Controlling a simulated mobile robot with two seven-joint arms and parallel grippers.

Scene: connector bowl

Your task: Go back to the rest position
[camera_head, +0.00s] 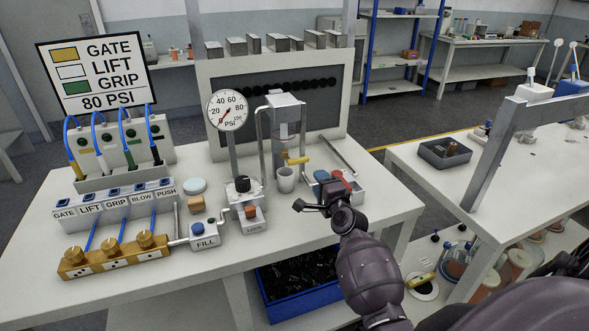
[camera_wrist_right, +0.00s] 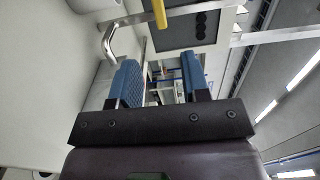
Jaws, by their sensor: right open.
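My right gripper (camera_head: 312,192) is over the right part of the white workbench (camera_head: 190,285), beside a small grey cup (camera_head: 286,179). Its arm comes in from the lower right. In the right wrist view the two blue finger pads of my right gripper (camera_wrist_right: 160,82) stand apart with nothing between them. My left gripper and arm are not in view.
On the bench stand a pressure gauge (camera_head: 228,110), a yellow-handled dispenser (camera_head: 297,159), a FILL box (camera_head: 204,236) and a label row (camera_head: 115,204). A blue bin (camera_head: 302,311) sits below. A second table (camera_head: 420,180) with a metal post (camera_head: 492,155) stands right.

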